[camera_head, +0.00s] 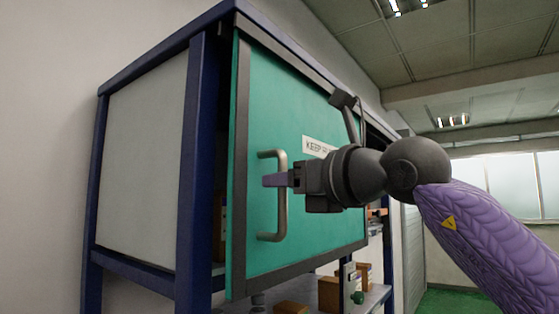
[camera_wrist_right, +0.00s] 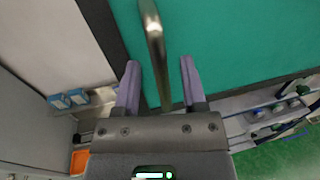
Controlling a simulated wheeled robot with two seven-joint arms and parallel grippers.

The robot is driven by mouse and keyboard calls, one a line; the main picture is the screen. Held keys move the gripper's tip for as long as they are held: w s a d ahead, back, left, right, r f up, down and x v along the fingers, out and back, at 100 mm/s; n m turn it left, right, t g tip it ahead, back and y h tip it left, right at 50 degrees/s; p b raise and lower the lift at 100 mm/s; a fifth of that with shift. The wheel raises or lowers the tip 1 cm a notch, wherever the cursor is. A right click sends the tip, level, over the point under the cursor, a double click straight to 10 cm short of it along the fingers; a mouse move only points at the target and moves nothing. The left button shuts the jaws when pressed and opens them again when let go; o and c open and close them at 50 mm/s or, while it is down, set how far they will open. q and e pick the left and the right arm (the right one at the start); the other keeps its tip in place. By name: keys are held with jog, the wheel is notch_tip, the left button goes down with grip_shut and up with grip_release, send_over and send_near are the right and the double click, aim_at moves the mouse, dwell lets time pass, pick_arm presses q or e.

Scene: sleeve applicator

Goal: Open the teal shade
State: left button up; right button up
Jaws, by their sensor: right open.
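The teal shade (camera_head: 265,105) is a flat panel with a dark grey edge, on the front of a blue-framed cabinet. It also fills the upper part of the right wrist view (camera_wrist_right: 230,50). A dark gap shows between its left edge and the blue post. Its metal bar handle (camera_head: 281,222) stands upright near the left side. My right gripper (camera_head: 274,180) is at the handle, with purple fingers open. In the right wrist view the handle (camera_wrist_right: 154,40) runs between the two spread fingers; I cannot tell whether either touches it. My left gripper is out of view.
The blue cabinet frame (camera_head: 190,170) has a pale side panel (camera_head: 143,160). Boxes (camera_head: 330,294) and a green knob (camera_head: 357,297) sit on a shelf below the shade. A white label (camera_head: 316,145) is partly hidden by my right wrist. Open floor shows at right.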

jog(key=shift+w+a, duration=0.45)
jog(key=shift+w, duration=0.1)
grip_shut()
dwell(1.0)
